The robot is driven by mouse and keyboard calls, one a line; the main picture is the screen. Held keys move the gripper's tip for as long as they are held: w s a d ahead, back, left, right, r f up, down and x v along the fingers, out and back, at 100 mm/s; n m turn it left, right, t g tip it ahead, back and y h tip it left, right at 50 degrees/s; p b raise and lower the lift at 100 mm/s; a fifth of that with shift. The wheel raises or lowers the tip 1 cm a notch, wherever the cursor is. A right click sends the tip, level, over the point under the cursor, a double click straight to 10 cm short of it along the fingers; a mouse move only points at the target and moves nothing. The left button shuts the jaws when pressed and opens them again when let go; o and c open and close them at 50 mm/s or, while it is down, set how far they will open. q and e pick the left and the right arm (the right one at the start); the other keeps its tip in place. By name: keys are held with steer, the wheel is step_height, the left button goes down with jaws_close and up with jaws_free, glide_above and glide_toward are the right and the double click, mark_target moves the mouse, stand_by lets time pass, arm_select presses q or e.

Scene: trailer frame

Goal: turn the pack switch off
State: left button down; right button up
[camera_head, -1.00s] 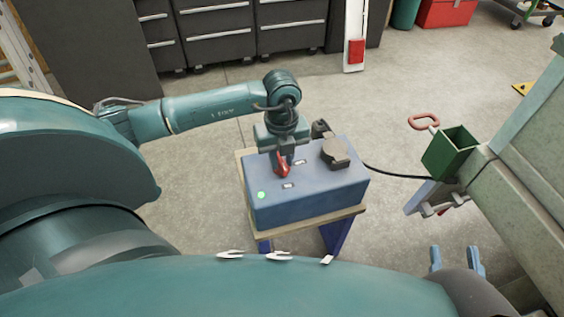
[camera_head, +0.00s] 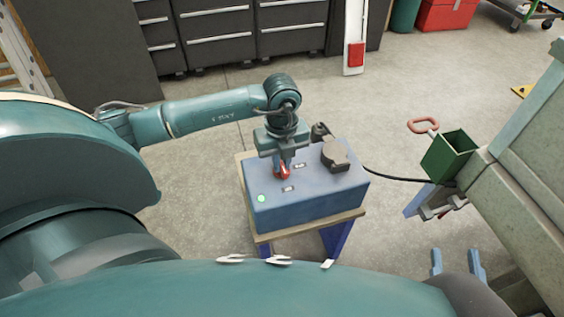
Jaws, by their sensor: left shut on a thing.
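The blue battery pack (camera_head: 310,206) sits on a small stand, with a glowing green light (camera_head: 262,198) on its front left. Its red switch handle (camera_head: 284,175) is on the top, partly hidden by my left gripper. My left gripper (camera_head: 282,170) points down from above and is shut on the red handle. Two small pale labels, one behind (camera_head: 299,166) and one in front (camera_head: 288,189), lie near the switch; their text is too small to read. My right gripper (camera_head: 455,252) shows at the lower right, its two blue fingers apart and empty, away from the pack.
A grey round-topped connector (camera_head: 335,154) is on the pack's right, and a black cable (camera_head: 395,177) runs to the trailer frame (camera_head: 520,190). A green box (camera_head: 450,155) and a red loop handle (camera_head: 423,125) are on the frame. Dark drawer cabinets (camera_head: 240,35) stand behind; floor between is clear.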

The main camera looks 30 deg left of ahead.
arm_select(q)
steer(key=n+p, duration=0.2)
steer(key=n, duration=0.1)
steer(key=shift+r+n, duration=0.1)
steer(key=shift+n, duration=0.2)
steer(key=shift+n+p, duration=0.3)
steer(key=shift+n, duration=0.3)
steer(key=shift+n+p, duration=0.3)
steer(key=shift+p, duration=0.05)
steer(key=n+p, duration=0.2)
steer(key=n, duration=0.1)
steer(key=shift+n+p, duration=0.45)
steer(key=shift+n, duration=0.35)
